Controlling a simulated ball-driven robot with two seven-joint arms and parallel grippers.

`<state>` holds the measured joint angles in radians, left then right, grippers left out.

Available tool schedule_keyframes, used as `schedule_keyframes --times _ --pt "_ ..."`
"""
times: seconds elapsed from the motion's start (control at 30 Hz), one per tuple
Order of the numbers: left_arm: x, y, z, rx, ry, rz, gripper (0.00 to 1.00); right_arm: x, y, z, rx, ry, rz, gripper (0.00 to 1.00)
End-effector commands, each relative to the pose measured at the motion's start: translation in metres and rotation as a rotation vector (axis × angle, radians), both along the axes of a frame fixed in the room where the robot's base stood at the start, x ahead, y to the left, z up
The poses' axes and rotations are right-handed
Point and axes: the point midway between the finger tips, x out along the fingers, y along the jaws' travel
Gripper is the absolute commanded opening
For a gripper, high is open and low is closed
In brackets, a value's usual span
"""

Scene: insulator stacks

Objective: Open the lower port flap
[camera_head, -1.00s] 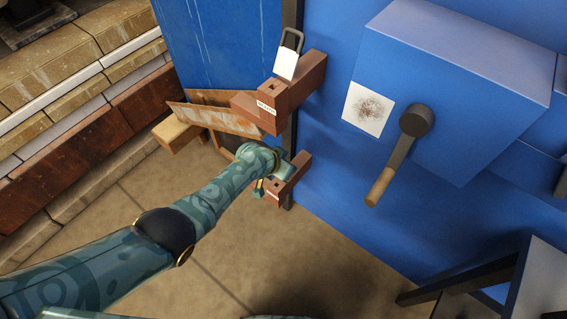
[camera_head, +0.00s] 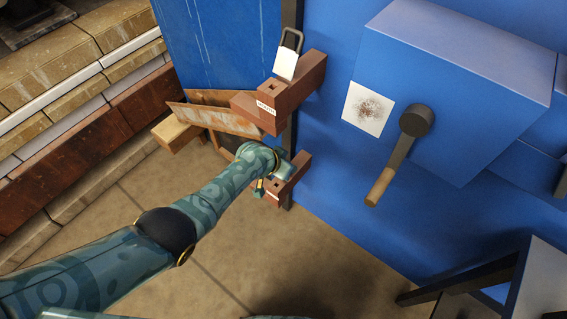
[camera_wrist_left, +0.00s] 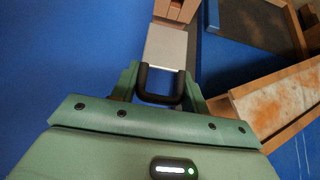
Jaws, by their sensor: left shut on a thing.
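The lower port is a brown block (camera_head: 296,178) low on the edge of the blue cabinet, in the head view. My left gripper (camera_head: 272,178) is at this block and covers part of it. In the left wrist view, the port's pale flap (camera_wrist_left: 166,47) lies against the brown block (camera_wrist_left: 176,10), with a dark loop handle (camera_wrist_left: 160,98) at its near end. My left gripper (camera_wrist_left: 160,80) is shut on that handle, one green finger on each side. How far the flap is tilted I cannot tell. My right gripper is not in view.
Above is a larger brown block (camera_head: 302,92) with a white flap (camera_head: 287,63) and grey loop. The blue cabinet (camera_head: 330,190) carries a lever with a wooden grip (camera_head: 380,187). A rusty panel (camera_head: 215,119) stands behind my forearm. The tiled floor (camera_head: 330,270) is open in front.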

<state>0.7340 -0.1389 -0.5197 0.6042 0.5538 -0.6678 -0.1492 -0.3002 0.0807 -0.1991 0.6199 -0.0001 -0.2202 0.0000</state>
Motion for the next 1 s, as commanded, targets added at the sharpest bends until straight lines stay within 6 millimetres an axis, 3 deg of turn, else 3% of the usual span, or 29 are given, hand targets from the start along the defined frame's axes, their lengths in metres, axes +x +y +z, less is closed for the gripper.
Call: schedule_keyframes --times 0.43,0.47,0.5,1.0 --pt "-0.003 -0.0061 -0.0006 -0.01 0.005 -0.003 0.04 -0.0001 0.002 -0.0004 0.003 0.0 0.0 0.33" --pt "-0.003 -0.0061 -0.0008 -0.01 0.005 -0.003 0.53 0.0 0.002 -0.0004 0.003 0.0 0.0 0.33" --pt "-0.0029 -0.0057 -0.0008 -0.01 0.005 -0.003 0.56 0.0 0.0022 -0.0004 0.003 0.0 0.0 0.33" --pt "-0.0022 -0.0007 0.003 -0.002 0.001 0.0 0.56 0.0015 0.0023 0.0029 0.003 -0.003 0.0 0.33"
